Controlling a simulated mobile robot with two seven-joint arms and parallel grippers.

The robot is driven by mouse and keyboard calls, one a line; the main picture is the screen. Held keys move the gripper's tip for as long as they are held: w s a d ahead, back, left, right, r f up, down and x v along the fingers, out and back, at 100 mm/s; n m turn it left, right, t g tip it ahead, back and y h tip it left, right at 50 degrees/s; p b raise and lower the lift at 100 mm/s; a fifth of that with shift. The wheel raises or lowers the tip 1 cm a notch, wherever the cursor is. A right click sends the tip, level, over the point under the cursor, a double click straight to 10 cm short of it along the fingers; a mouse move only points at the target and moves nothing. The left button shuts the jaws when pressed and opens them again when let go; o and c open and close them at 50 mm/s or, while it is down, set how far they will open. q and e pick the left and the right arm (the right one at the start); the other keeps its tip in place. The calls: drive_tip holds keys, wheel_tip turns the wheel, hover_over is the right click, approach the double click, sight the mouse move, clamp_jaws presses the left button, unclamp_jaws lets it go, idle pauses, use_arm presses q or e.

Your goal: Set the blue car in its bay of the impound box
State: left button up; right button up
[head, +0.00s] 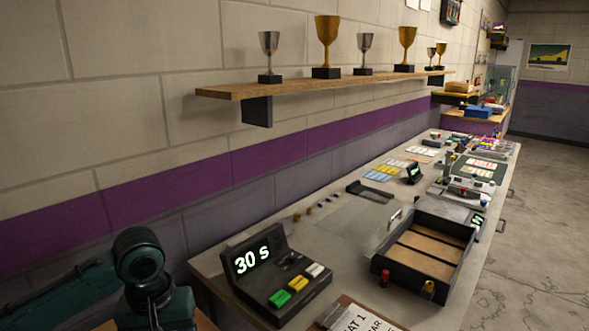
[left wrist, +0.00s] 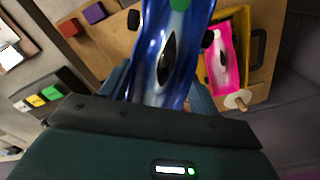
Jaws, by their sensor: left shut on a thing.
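The blue car (left wrist: 183,50) is large in the left wrist view, shiny, with a dark cockpit and a green spot near the top edge. My left gripper (left wrist: 160,88) is shut on it, and its fingers lie on either side of the body. My right gripper is not in view.
The left wrist view shows purple (left wrist: 92,13) and red (left wrist: 69,27) blocks and a pale round knob (left wrist: 237,100).

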use_arm(q)
drive_tip(key=s+m, duration=0.1)
drive_tip(key=s+d+m, duration=0.1)
drive_tip(key=s+d+r+m, duration=0.1)
drive_tip(key=s, duration=0.1)
drive_tip(key=shift+d, duration=0.15)
drive_tip(key=w+a+n, duration=0.1)
drive_tip(key=w, duration=0.1)
drive_tip(key=w+a+f+n, duration=0.1)
drive_tip(key=w+n, duration=0.1)
drive_tip(key=w+a+f+n, duration=0.1)
drive_tip(key=w+a, duration=0.1)
drive_tip(key=shift+n, duration=0.3)
drive_tip(key=w+a+f+n, duration=0.3)
drive_tip(key=w+a+n, duration=0.1)
drive_tip(key=a, duration=0.3)
drive_tip(key=shift+w+f+n, duration=0.15)
drive_tip(key=shift+f+n, duration=0.05)
drive_tip(key=shift+n, duration=0.5)
wheel_tip(320, 180, down, 5)
drive_tip(key=shift+f, duration=0.1)
drive_tip(key=shift+f+p, duration=0.8)
drive_tip(key=shift+f, duration=1.4)
drive_tip(key=shift+f, duration=0.2)
drive_tip(key=o, duration=1.1)
